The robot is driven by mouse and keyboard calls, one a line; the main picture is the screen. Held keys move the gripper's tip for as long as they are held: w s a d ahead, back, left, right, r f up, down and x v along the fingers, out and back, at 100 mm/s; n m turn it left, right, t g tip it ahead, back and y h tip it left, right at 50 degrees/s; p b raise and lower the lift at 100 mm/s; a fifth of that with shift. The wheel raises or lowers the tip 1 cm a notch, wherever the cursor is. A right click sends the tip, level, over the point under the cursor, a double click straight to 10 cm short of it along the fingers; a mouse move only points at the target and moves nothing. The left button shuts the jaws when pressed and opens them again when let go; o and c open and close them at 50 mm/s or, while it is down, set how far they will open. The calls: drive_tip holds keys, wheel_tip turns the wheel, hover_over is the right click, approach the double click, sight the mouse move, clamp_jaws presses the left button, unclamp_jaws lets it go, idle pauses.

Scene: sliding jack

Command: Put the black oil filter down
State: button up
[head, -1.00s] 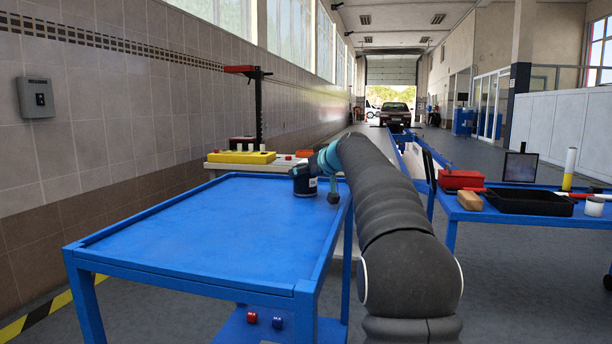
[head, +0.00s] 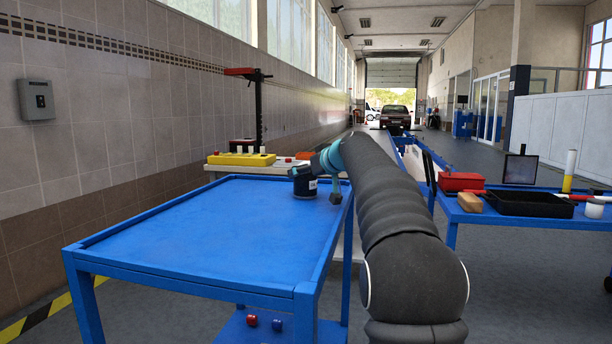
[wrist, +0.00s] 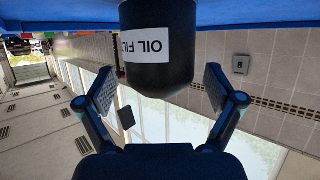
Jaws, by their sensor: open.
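The black oil filter (head: 302,183) stands on the far right part of the blue cart top (head: 215,222). In the wrist view, which is upside down, the filter (wrist: 160,50) shows large with its white label, against the blue cart surface (wrist: 60,15). My gripper (wrist: 160,90) is open, one finger on each side of the filter's near end, with a visible gap at both sides. In the head view my gripper is partly hidden behind my own arm.
A yellow block (head: 241,159) with white pegs stands on a bench beyond the cart. On the right, another blue table holds a black tray (head: 530,203), a red box (head: 461,181) and a tan block (head: 469,202). Most of the cart top is clear.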

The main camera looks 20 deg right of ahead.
drive_tip(key=b+v, duration=0.3)
drive_tip(key=v, duration=0.8)
drive_tip(key=shift+r, duration=0.1)
